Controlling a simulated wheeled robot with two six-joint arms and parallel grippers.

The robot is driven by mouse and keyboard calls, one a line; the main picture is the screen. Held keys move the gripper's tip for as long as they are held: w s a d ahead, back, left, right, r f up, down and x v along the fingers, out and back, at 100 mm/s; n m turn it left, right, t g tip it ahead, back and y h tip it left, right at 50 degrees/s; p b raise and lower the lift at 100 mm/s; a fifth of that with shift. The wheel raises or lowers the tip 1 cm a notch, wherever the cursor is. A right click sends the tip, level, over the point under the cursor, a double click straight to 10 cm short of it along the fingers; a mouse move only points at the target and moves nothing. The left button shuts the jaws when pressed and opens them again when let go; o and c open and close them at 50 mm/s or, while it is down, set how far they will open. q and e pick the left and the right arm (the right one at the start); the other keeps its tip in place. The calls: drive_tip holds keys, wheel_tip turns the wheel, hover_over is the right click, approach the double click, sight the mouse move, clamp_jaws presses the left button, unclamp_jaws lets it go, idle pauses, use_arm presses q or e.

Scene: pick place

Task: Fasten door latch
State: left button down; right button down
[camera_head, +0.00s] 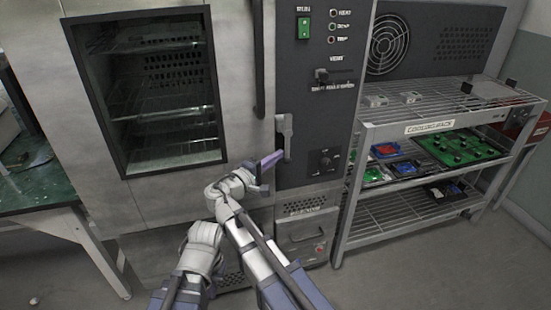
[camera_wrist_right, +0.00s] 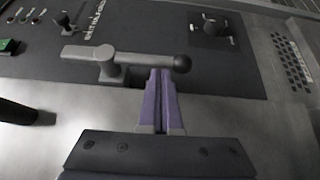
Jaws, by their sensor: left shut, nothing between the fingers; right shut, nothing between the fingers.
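The door latch is a grey lever (camera_head: 285,136) on the dark control panel, just right of the oven door (camera_head: 235,60). It hangs about vertical in the head view. In the right wrist view the lever (camera_wrist_right: 135,57) lies across the picture, with a dark ball end (camera_wrist_right: 182,63) at right. My right gripper (camera_head: 279,155) has purple fingers, shut and empty, with the tips at the left side of the lever near its lower end. The fingers (camera_wrist_right: 160,76) reach the lever in the right wrist view; contact is unclear. My left gripper does not show; its arm is at lower left.
A dark vertical door handle (camera_head: 258,60) is above the latch. A black knob (camera_head: 325,162) is right of it. A wire rack (camera_head: 440,118) with trays and boards stands at right. A green-topped table (camera_head: 40,185) is at left.

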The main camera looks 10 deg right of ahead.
drive_tip(key=d+r+n+t+h+b, duration=0.3)
drive_tip(key=d+n+t+b, duration=0.2)
drive_tip(key=d, duration=0.6)
drive_tip(key=shift+w+d+r+n+t+b, duration=0.25)
drive_tip(key=shift+n+b, duration=0.25)
drive_tip(key=shift+b, duration=0.75)
idle(0.6)
drive_tip(key=shift+s, duration=0.1)
drive_tip(key=s+f+b, duration=0.5)
drive_tip(key=f+b, duration=0.3)
drive_tip(key=shift+s+f, duration=0.15)
drive_tip(key=shift+s, duration=0.1)
